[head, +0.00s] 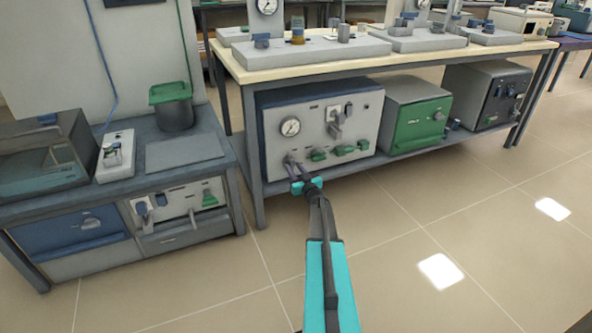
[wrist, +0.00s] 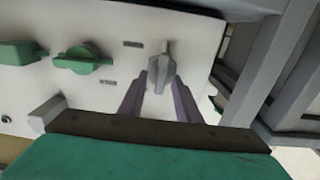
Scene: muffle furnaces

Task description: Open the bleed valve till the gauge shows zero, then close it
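A white-fronted panel unit (head: 322,130) sits on the shelf under the bench. It carries a round gauge (head: 290,126), whose reading is too small to tell. In the wrist view a grey winged knob (wrist: 161,72) stands on the panel; its label is unreadable, so I cannot tell whether it is the bleed valve. My gripper (head: 294,165) is at the panel's lower left. In the wrist view my gripper's two purple fingers (wrist: 160,88) are apart, with the tips at either side of the grey knob's lower part. I cannot tell whether they touch it.
Green handles (head: 318,155) are on the panel beside the gripper; one also shows in the wrist view (wrist: 82,60). A grey lever valve (head: 335,130) is higher up. A green-fronted box (head: 422,122) stands to the right. A bench leg (head: 255,190) is close on the left. The floor in front is clear.

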